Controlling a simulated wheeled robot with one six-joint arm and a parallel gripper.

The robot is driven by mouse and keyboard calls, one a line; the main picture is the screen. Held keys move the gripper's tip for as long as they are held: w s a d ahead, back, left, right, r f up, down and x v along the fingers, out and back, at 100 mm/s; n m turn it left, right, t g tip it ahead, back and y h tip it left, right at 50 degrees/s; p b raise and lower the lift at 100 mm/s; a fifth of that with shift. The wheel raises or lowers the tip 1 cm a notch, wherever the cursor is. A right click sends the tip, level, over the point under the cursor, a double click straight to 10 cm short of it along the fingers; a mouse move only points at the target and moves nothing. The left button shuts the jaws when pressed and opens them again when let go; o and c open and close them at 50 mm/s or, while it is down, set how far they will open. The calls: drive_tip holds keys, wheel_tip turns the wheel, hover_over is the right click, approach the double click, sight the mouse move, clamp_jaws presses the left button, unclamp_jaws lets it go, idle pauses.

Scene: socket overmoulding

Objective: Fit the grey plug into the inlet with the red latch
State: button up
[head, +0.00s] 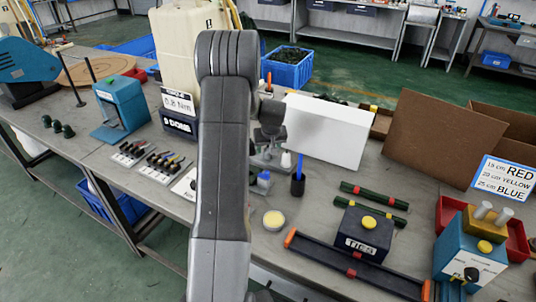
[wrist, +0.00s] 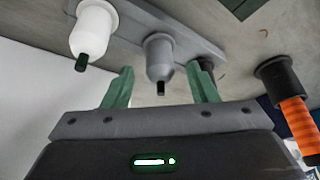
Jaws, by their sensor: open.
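The grey plug (wrist: 158,58) stands on a grey holder strip (wrist: 185,28) in the wrist view, with a dark tip toward the camera. A white plug (wrist: 93,30) stands beside it on the left and also shows in the head view (head: 286,160). My gripper (wrist: 161,82) is open, and the grey plug shows in the gap between its two green fingers; I cannot tell whether they touch it. In the head view my gripper (head: 268,140) is low over the bench, partly behind my arm. I cannot make out the inlet with the red latch in either view.
A white box (head: 328,132) stands close right of my gripper. A black TIES box (head: 362,236) is at the right. An orange ribbed handle (wrist: 298,122) shows in the wrist view.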

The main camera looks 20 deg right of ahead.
drive_tip(key=shift+x, duration=1.2)
drive_tip(key=c, duration=1)
drive_tip(key=shift+c, duration=0.2)
drive_tip(key=shift+r, duration=0.15)
